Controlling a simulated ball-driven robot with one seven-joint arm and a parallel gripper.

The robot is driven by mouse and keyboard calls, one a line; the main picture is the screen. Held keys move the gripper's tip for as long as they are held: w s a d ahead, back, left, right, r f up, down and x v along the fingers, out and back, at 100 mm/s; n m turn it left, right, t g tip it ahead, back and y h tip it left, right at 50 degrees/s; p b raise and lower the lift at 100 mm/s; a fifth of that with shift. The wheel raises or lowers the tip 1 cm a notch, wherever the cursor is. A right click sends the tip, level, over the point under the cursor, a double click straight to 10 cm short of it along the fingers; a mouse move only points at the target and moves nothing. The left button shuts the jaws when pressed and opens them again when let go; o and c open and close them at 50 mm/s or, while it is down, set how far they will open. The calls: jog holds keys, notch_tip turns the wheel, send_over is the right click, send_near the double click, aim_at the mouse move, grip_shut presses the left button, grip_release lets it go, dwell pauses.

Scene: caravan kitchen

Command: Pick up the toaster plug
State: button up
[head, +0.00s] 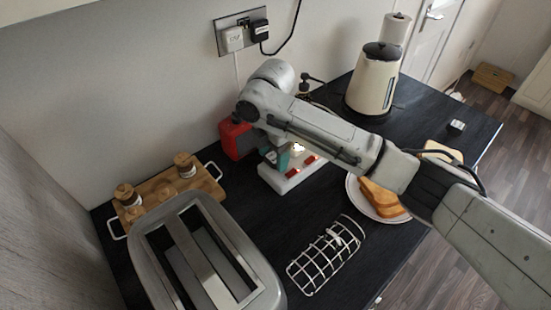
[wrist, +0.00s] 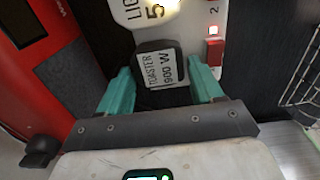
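The toaster plug (wrist: 160,68) is black with a white label reading "TOASTER 900 W". In the wrist view it sits at the white power strip (wrist: 130,12), between the two teal fingers of my gripper (wrist: 161,80). The fingers stand apart, one on each side of the plug. Thin gaps seem to show beside it, and I cannot tell whether either finger touches. In the head view my gripper (head: 276,157) is low over the power strip (head: 283,182), and my arm hides the plug. The toaster (head: 150,245) is grey with two long slots, at the front left.
A red box (head: 236,140) stands close left of my gripper; it fills the left of the wrist view (wrist: 45,70). A wire rack (head: 325,255), a plate of toast (head: 355,195) and a cream kettle (head: 372,82) stand around. Jars on a wooden tray (head: 205,182) stand left.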

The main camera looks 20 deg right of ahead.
jog(key=c, duration=0.7)
